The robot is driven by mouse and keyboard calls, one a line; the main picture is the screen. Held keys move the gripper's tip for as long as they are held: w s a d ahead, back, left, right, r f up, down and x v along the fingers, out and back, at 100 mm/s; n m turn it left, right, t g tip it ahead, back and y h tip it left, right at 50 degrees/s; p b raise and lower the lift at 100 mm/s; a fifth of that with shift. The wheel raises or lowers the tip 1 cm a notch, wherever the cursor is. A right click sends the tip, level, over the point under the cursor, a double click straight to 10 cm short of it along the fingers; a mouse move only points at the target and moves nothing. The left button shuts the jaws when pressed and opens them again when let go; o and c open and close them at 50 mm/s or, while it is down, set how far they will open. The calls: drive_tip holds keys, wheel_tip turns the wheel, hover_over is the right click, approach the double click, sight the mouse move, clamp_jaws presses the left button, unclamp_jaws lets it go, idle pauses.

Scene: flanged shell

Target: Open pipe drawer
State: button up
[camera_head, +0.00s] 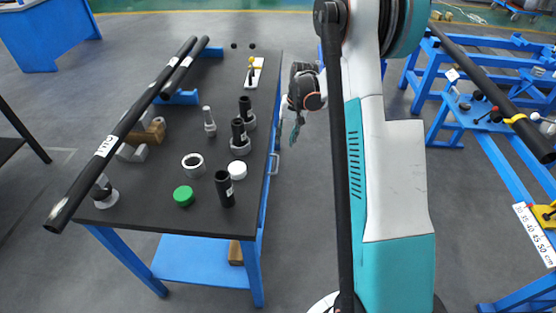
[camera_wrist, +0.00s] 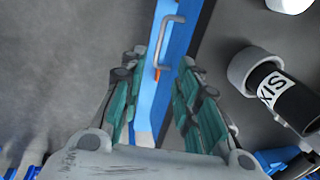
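The pipe drawer's grey handle (camera_head: 274,164) is on the right side of the black-topped blue table (camera_head: 140,205). In the wrist view the handle (camera_wrist: 166,42) is a bent bar on a blue front (camera_wrist: 178,45), just beyond my fingertips and roughly between them. My gripper (camera_wrist: 162,68) is open and empty, with its two green-padded fingers apart on either side of the blue strip. In the head view my gripper (camera_head: 297,132) hangs beside the table's right edge. I see no gap showing the drawer pulled out, and its inside is hidden.
Long black pipes (camera_head: 120,135) lie along the table's left side. Black fittings (camera_head: 225,188), a white ring (camera_head: 193,164) and a green cap (camera_head: 183,195) stand on top. A blue frame with a pipe (camera_head: 490,90) is at right. Bare floor lies beside the table.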

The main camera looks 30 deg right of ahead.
sight(277, 164)
drive_tip(key=f+b, duration=0.1)
drive_tip(key=f, duration=0.3)
drive_tip(key=w+a+f+b, duration=0.1)
drive_tip(key=f+b, duration=0.1)
drive_tip(key=f, duration=0.2)
drive_tip(key=a+f+b, duration=0.1)
drive_tip(key=f, duration=0.4)
drive_tip(key=shift+w+a+f, duration=0.1)
drive_tip(key=shift+w+a, duration=0.05)
drive_tip(key=shift+w, duration=0.05)
clamp_jaws()
